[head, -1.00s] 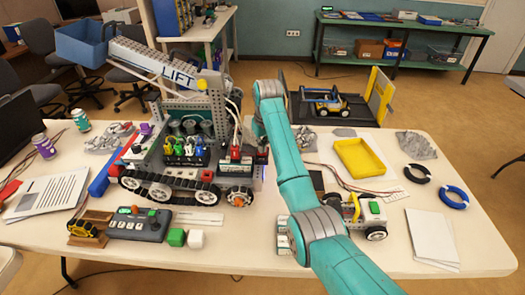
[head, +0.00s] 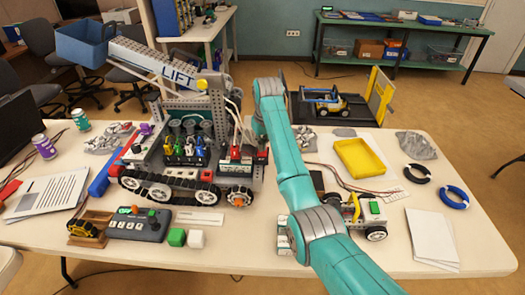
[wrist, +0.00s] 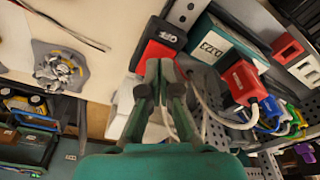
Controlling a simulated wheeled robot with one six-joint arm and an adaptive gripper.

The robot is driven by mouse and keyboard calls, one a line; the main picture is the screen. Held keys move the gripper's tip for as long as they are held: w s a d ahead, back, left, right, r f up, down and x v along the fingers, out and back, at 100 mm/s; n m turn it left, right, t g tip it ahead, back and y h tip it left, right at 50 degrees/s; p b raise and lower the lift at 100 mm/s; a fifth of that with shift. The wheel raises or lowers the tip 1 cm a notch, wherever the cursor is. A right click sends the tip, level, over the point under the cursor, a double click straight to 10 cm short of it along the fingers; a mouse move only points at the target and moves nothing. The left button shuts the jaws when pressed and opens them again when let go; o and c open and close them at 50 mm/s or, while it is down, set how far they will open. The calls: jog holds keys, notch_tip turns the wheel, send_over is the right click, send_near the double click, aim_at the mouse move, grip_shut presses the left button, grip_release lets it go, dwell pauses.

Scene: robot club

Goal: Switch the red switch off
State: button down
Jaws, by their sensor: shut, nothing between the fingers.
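The red switch is a red block with a black rocker face; in the wrist view it lies at the top centre (wrist: 158,45), and in the head view a small part shows beside my wrist (head: 262,155). My gripper (wrist: 160,64) is shut and empty, with its fingertips together at the switch's lower edge in the wrist view. I cannot tell whether they touch it. The fingertips cover part of the switch, and I cannot tell which way the rocker is tipped. In the head view my arm hides the gripper's fingers.
A display box (wrist: 213,47) stands right beside the switch, with a red plug (wrist: 244,82) and several coloured plugs further along. Pale cables run close to my fingers. The tracked lift robot (head: 165,185) fills the table left of my arm. A yellow tray (head: 360,158) lies to the right.

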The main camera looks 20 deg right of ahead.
aim_at(262, 154)
jog(key=shift+r, duration=2.75)
